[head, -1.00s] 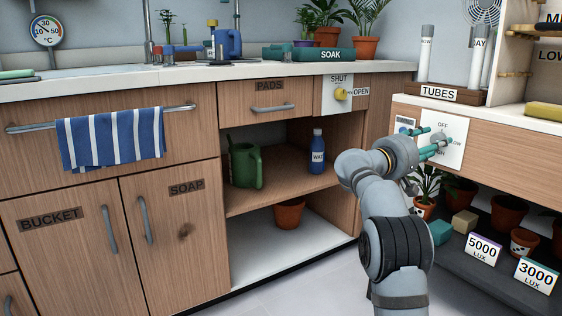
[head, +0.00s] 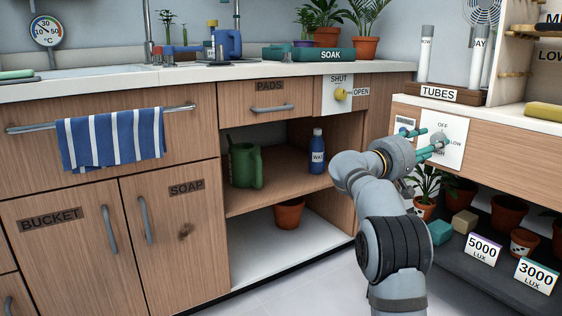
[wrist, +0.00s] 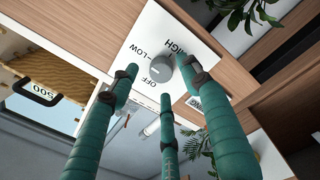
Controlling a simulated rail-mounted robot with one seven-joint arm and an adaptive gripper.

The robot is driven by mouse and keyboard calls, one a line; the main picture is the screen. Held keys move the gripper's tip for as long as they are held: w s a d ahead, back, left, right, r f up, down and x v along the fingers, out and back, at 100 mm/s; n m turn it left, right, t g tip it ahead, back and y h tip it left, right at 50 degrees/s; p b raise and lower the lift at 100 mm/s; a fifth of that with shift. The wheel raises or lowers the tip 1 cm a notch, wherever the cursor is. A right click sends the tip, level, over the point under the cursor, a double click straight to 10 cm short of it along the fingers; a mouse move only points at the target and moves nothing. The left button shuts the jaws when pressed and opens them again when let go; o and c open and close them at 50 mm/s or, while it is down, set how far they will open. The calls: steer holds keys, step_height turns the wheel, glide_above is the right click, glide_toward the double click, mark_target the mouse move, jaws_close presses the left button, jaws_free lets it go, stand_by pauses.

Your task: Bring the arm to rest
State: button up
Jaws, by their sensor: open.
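My gripper (head: 433,140) is at the front of a white dial panel (head: 459,135) on the wooden counter front at the right. Its teal fingers are spread and hold nothing. In the wrist view the gripper (wrist: 157,76) has its fingertips around and in front of a round grey knob (wrist: 160,68). The knob sits among the labels OFF, LOW and HIGH. I cannot tell whether any fingertip touches it, nor surely where it points. My arm reaches up from the lower right, bent at the elbow.
Below the panel, several potted plants and pots (head: 509,211) stand on a dark shelf with lux signs (head: 485,249). Left of my arm is an open cabinet with a green watering can (head: 243,166) and a blue bottle (head: 318,152). The floor (head: 300,292) ahead is clear.

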steer(key=x, duration=0.2)
steer(key=shift+w+d, duration=0.2)
steer(key=shift+d, duration=0.15)
steer(key=n+p, duration=0.1)
steer(key=r+n+p, duration=0.1)
steer(key=shift+a+n+p, duration=0.15)
steer(key=shift+n+p, duration=0.15)
steer(key=shift+p, duration=0.1)
steer(key=n+p, duration=0.6)
steer(key=p, duration=0.1)
steer(key=shift+s+r+n+y, duration=0.1)
steer(key=shift+n+y, duration=0.2)
steer(key=n+p, duration=0.5)
steer(key=p, duration=0.1)
steer(key=shift+p, duration=0.35)
steer(key=n+p, duration=0.3)
steer(key=p, duration=0.1)
steer(key=shift+a+n+p, duration=0.1)
steer(key=shift+n+p, duration=0.7)
steer(key=shift+p, duration=0.05)
steer(key=shift+s+a+f, duration=0.25)
steer(key=shift+a+f, duration=0.1)
steer(key=shift+a, duration=0.1)
steer(key=shift+s+a, duration=0.4)
steer(key=shift+a, duration=0.05)
